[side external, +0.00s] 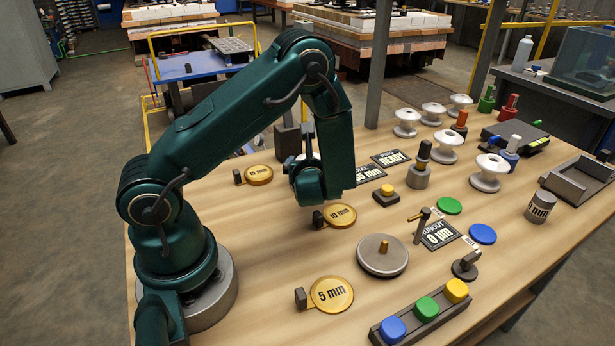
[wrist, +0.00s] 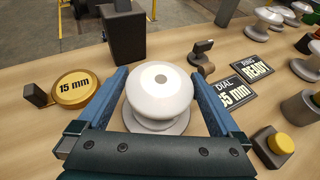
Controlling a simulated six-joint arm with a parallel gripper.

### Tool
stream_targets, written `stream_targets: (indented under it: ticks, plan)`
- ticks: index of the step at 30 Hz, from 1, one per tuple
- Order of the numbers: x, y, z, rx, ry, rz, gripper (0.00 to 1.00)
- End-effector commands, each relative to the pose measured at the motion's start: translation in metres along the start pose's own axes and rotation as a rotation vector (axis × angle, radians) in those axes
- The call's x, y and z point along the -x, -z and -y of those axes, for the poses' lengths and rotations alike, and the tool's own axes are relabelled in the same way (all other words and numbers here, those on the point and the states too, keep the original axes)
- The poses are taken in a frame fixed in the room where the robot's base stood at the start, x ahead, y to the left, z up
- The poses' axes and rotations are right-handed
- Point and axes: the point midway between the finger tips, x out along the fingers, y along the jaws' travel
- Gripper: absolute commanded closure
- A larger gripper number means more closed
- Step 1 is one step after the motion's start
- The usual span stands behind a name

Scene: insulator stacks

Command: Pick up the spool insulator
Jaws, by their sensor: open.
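A white spool insulator (wrist: 158,98) stands upright on a round pale base in the middle of the wrist view. My gripper (wrist: 158,76) is open, with one blue finger on each side of the spool. A narrow gap shows on both sides, and I cannot tell whether either finger touches it. In the side view my own arm hides most of the fingers and this spool. Several other white spool insulators (side external: 444,147) stand farther back on the bench, two of them near the right (side external: 489,173).
A gold 15 mm disc (wrist: 74,88) lies left of the gripper and a dark block (wrist: 125,38) stands behind it. Dial and ready plates (wrist: 242,77) and a yellow button (wrist: 281,143) are to the right. A round plate with a peg (side external: 382,260) sits nearer the front.

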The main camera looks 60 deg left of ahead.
Motion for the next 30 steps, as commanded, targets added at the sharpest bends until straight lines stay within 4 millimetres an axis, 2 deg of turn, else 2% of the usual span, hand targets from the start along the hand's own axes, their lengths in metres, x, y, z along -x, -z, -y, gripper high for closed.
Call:
stream_targets:
  ticks: [7, 11, 12, 14, 15, 23, 30]
  plan:
    - [-0.001, 0.0, 0.0, 0.0, 0.001, 0.0, 0.0]
    - [-0.001, 0.0, 0.0, 0.0, 0.0, 0.0, 0.5]
    - [-0.001, 0.0, 0.0, 0.0, 0.0, 0.0, 0.65]
    - [-0.001, 0.0, 0.0, 0.0, 0.0, 0.0, 0.88]
    - [-0.001, -0.001, 0.0, 0.001, 0.001, 0.002, 0.94]
    - [-0.001, -0.002, 0.0, 0.002, 0.001, 0.003, 0.94]
    - [0.004, -0.014, 0.001, 0.005, 0.001, 0.004, 0.94]
